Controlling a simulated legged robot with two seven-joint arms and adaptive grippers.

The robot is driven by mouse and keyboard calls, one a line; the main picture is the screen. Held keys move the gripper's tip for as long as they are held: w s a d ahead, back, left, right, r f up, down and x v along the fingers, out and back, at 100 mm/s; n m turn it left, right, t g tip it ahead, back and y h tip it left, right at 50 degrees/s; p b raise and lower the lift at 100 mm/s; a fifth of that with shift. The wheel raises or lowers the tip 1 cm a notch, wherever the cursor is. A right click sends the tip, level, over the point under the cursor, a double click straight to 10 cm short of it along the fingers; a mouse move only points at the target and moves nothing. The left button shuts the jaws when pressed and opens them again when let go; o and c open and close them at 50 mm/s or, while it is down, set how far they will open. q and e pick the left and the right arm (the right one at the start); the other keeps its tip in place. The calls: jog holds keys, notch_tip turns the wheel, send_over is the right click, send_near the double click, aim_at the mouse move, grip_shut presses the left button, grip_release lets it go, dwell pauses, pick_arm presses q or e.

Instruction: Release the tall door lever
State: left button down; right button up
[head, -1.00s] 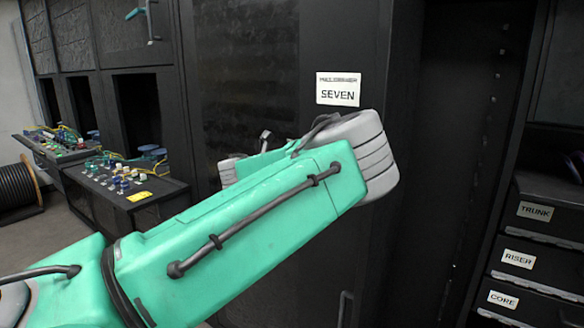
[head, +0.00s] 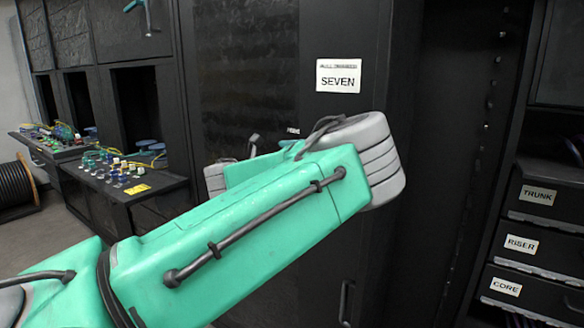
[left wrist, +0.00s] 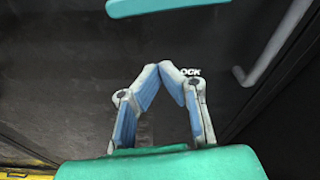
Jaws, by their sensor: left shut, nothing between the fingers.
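The tall black door (head: 330,150) bears a white SEVEN label and stands behind my left arm in the head view. A dark upright handle (head: 346,303) shows low on it. In the left wrist view my left gripper (left wrist: 167,66) is shut and empty, its blue-padded fingers meeting at the tips. The tips overlap a partly hidden label (left wrist: 191,72) ending in "OCK" on a dark surface. A grey bent bar (left wrist: 277,45) stands apart, right of the fingers. In the head view my forearm hides most of the gripper, and I cannot make out the lever there.
Drawers (head: 530,195) labelled TRUNK, RISER and CORE stand at the right. Benches with small coloured parts (head: 120,172) stand at the left, with a cable reel (head: 14,187) beside them. A yellow strip (left wrist: 25,172) shows at the lower left of the wrist view.

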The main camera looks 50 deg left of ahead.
pick_arm(q)
jog(key=v, duration=0.4)
jog(key=shift+s+a, duration=0.15)
jog(key=shift+s, duration=0.15)
jog(key=shift+f, duration=0.1)
